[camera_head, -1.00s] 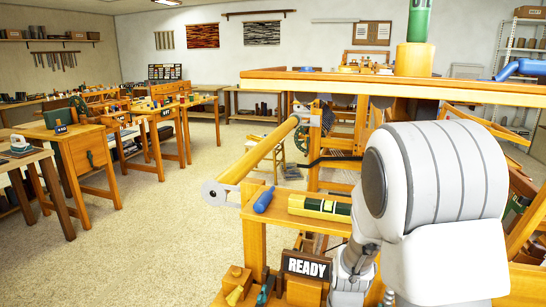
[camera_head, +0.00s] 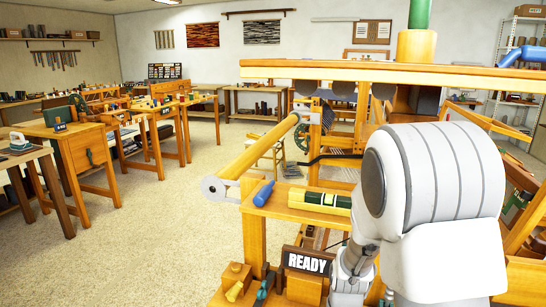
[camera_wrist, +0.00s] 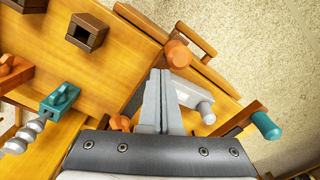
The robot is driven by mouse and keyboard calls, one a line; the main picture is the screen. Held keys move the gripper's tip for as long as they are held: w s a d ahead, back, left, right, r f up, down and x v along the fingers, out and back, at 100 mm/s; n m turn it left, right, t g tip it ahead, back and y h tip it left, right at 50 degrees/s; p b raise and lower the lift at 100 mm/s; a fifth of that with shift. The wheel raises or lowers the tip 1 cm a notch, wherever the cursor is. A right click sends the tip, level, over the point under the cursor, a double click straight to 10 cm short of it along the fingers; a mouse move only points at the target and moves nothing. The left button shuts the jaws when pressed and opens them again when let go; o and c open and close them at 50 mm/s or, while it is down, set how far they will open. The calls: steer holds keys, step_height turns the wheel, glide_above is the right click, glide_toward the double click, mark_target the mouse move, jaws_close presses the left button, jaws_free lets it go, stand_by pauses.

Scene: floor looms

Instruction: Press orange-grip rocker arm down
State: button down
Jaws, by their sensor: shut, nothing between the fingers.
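My gripper (camera_wrist: 161,75) is shut and empty in the wrist view, its grey fingers side by side over the wooden frame. An orange-brown rounded grip (camera_wrist: 177,55) is just beyond and right of the fingertips; I cannot tell whether they touch. Another orange grip (camera_wrist: 12,68) is at the far left edge, and a small orange piece (camera_wrist: 119,122) is partly hidden left of the fingers. I cannot tell for certain which belongs to the rocker arm. In the head view my arm hides the gripper and these grips.
A grey handle (camera_wrist: 190,95) lies close right of the fingers. Teal grips stand left (camera_wrist: 62,97) and right (camera_wrist: 265,125), and a dark square block (camera_wrist: 87,32) is at upper left. A READY sign (camera_head: 306,263) and a blue handle (camera_head: 263,192) are on the loom. Floor is open left.

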steer(key=shift+s+f+b, duration=0.1)
steer(key=shift+f+b, duration=2.65)
steer(key=shift+f, duration=0.8)
step_height(320, 180, up, 7)
steer(key=p, duration=0.5)
steer(key=shift+p, duration=0.35)
steer(key=shift+r, duration=0.15)
